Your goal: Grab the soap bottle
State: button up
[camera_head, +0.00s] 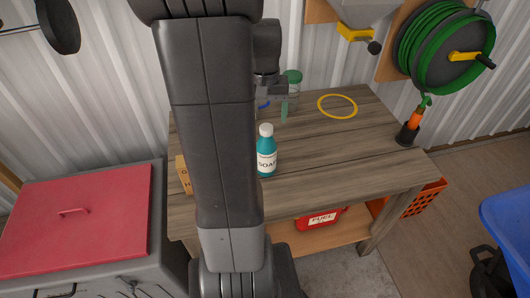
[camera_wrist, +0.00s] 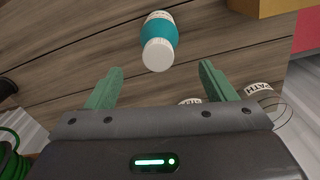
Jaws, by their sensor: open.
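The soap bottle (camera_head: 266,164) is teal with a white cap and a white label reading "SOAP". It stands upright on the wooden workbench (camera_head: 330,160), just right of my arm in the head view. In the wrist view the soap bottle (camera_wrist: 160,30) appears beyond my fingertips, roughly centred between them, with its white cap towards me. My gripper (camera_wrist: 161,67) is open, its two green fingers apart with nothing between them. In the head view my gripper is partly hidden behind my arm, farther back over the bench than the bottle.
A green-lidded jar (camera_head: 293,76) stands near my gripper at the back. A yellow ring (camera_head: 338,106) lies on the bench. A tan box (camera_head: 184,174) is partly hidden left of my arm. The bench's right half is mostly clear.

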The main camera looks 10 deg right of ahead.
aim_at(266, 137)
jog(key=f, duration=0.8)
jog(key=shift+s+f, duration=0.15)
jog(key=shift+s, duration=0.15)
jog(key=c, duration=1.3)
